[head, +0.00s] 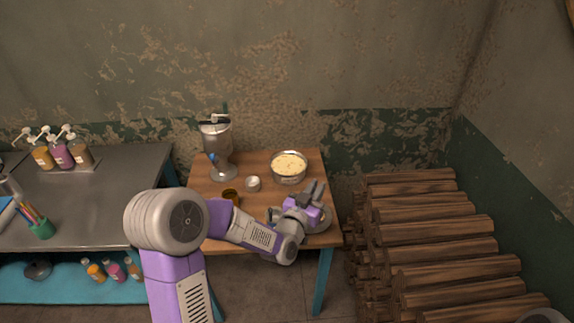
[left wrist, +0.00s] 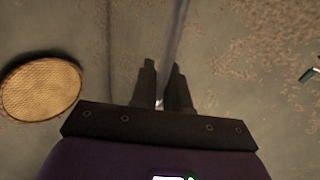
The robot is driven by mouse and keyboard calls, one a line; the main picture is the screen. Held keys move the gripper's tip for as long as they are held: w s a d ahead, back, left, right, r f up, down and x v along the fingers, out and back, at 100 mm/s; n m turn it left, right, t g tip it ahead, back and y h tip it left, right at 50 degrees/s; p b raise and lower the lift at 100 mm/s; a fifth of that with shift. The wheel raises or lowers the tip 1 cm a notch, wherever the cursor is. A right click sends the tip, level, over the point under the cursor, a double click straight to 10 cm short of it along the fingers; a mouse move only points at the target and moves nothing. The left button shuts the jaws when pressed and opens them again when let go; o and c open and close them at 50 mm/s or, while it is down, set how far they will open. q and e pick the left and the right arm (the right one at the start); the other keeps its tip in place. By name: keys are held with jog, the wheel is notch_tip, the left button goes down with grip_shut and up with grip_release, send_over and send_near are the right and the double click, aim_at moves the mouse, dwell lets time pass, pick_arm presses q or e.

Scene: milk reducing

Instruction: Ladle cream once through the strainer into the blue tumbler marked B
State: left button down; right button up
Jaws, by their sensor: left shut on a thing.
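A wide bowl of pale cream (head: 289,166) stands at the back right of the wooden table. A tall grey footed vessel (head: 222,142) stands at the back left, with a small blue patch on its side. I cannot make out the strainer, the ladle or a tumbler marked B. My left gripper (head: 319,188) is over the table's right side, in front of and right of the bowl. My right gripper is out of view.
A small white cup (head: 252,184) and a brown cup (head: 231,195) stand on the wooden table (head: 205,185). A metal counter (head: 95,195) with pump bottles is at left. Stacked logs (head: 430,245) fill the right. The left wrist view shows a round tan disc (left wrist: 40,87).

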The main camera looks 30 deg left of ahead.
pick_arm(q)
jog(key=s+a+r+b, duration=0.2)
jog(key=a+r+b, duration=0.25)
jog(key=a, duration=0.55)
jog(key=shift+a+f+n+y+b, duration=0.5)
jog(key=shift+a+f+n+b, duration=0.6)
jog(key=shift+a+f+n, duration=0.7)
jog(key=shift+a, duration=0.2)
jog(key=a+n, duration=0.1)
jog(key=a+n+p, duration=0.1)
jog(key=shift+s+a+f, duration=0.15)
jog(key=shift+a+f, duration=0.05)
jog(key=shift+a, duration=0.1)
jog(key=shift+a, duration=0.1)
jog(key=a+n, duration=0.1)
jog(key=a+f+n+p, duration=0.1)
jog(key=shift+a+n, duration=0.2)
jog(key=shift+n, duration=0.1)
